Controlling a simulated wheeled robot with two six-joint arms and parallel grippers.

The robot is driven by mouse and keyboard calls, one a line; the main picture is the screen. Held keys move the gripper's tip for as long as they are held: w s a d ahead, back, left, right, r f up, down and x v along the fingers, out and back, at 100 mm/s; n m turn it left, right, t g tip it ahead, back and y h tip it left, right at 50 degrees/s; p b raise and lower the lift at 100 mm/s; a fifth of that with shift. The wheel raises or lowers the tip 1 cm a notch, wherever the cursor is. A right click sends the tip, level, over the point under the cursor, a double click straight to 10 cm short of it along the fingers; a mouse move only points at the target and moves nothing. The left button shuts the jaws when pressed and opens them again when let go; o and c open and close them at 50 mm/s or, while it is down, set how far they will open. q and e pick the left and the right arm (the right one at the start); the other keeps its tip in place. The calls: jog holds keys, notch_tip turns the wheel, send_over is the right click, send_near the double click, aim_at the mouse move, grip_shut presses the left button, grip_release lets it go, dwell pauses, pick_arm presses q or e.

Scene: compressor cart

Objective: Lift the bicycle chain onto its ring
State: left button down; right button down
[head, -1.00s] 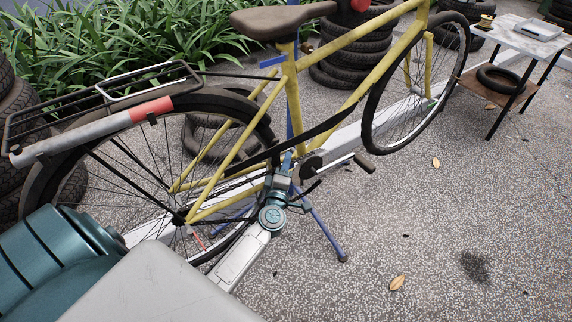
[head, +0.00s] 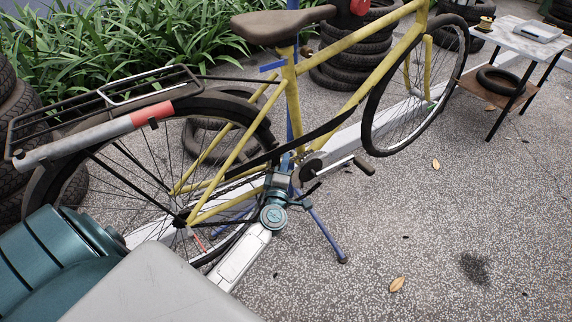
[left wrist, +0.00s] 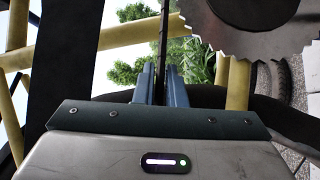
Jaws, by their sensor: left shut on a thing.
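The yellow bicycle (head: 345,43) stands across the head view, held off the ground. Its toothed chainring (head: 312,164) sits at the crank, and shows large at the upper right of the left wrist view (left wrist: 270,22). My left gripper (head: 286,163) is beside the lower frame, just left of the ring. In the left wrist view its fingers (left wrist: 161,82) are shut on the chain (left wrist: 163,30), a thin dark strand running up between them. The strand is apart from the ring's visible teeth there. The rest of the chain is hard to make out. My right gripper is not in view.
A blue stand leg (head: 326,236) reaches the ground right of my left arm. The crank pedal (head: 364,166) sticks out to the right. The rear wheel's spokes lie close on the left. A small table (head: 513,42) stands at the back right. The paving at lower right is open.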

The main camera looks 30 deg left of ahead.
pick_arm(q)
jog(key=c, duration=1.5)
grip_release()
jog(key=shift+a+r, duration=0.1)
jog(key=shift+r, duration=0.25)
jog(key=shift+f, duration=0.1)
jog(key=shift+s+d+f, duration=0.2)
jog(key=shift+s, duration=0.25)
jog(key=v, duration=0.9)
jog(key=shift+s+d+b, duration=0.15)
jog(key=shift+s+b, duration=0.2)
